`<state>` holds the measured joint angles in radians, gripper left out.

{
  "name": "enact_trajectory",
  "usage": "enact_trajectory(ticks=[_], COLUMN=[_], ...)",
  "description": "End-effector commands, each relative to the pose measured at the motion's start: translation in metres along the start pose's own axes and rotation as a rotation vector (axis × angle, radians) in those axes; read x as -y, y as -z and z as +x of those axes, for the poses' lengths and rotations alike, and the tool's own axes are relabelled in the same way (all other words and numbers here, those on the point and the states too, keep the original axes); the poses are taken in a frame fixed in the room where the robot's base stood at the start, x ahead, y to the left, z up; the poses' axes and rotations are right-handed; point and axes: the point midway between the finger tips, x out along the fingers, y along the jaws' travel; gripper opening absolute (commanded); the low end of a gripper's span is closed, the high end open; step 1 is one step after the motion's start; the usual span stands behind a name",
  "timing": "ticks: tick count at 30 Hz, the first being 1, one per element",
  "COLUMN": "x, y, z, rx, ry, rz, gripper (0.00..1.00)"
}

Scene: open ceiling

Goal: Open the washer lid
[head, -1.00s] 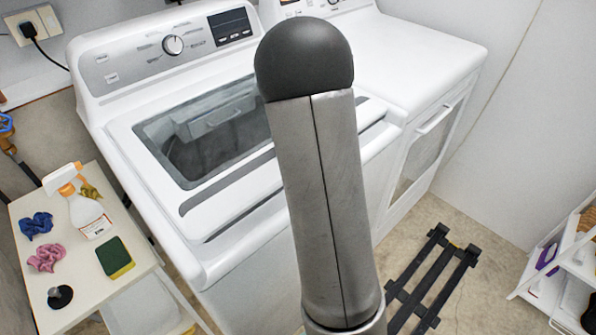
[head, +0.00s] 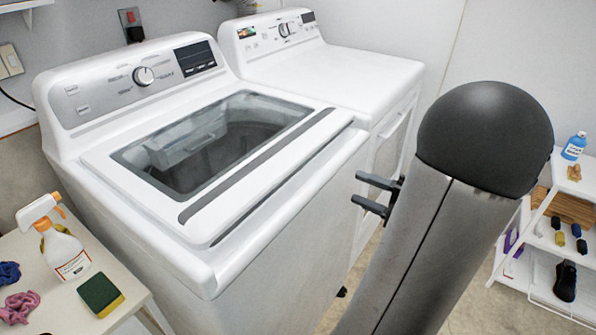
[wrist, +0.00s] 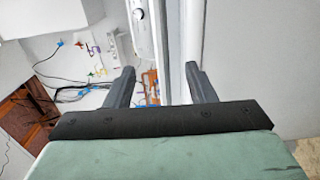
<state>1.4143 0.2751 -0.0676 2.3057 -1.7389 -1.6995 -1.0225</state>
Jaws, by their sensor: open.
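The white washer (head: 285,245) stands at the left and middle of the head view. Its lid (head: 205,145), a dark glass pane in a white frame with a grey strip near the front, lies shut on top. My gripper (head: 378,194) is in front of the washer's front side, below lid level, near its right end. Its two dark fingers are one above the other, open and apart, with nothing seen held. In the wrist view my gripper (wrist: 162,82) shows spread fingers, with a white machine edge (wrist: 172,45) beyond and between them.
A white dryer (head: 345,70) stands right of the washer. A side table (head: 75,305) at the left holds a spray bottle (head: 60,245), cloths and a sponge (head: 100,294). A white shelf (head: 545,250) with small items is at the far right. Floor shows between shelf and machines.

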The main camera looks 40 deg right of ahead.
Motion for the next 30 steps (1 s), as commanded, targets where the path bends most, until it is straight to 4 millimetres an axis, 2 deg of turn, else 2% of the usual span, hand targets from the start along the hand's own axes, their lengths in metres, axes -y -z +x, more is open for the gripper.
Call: enact_trajectory(ticks=[5,15,21,25,30], x=[-0.002,-0.002,-0.001,-0.001,-0.001], y=[0.001,0.0,0.0,-0.001,-0.001], z=[0.028,0.103,0.141,0.158,0.169], rx=[-0.004,-0.004,-0.002,0.0,0.002], ry=[0.001,0.001,0.002,0.002,0.002], rz=[0.001,0.001,0.002,0.001,0.0], gripper=[0.5,0.5,0.5,0.5,0.5])
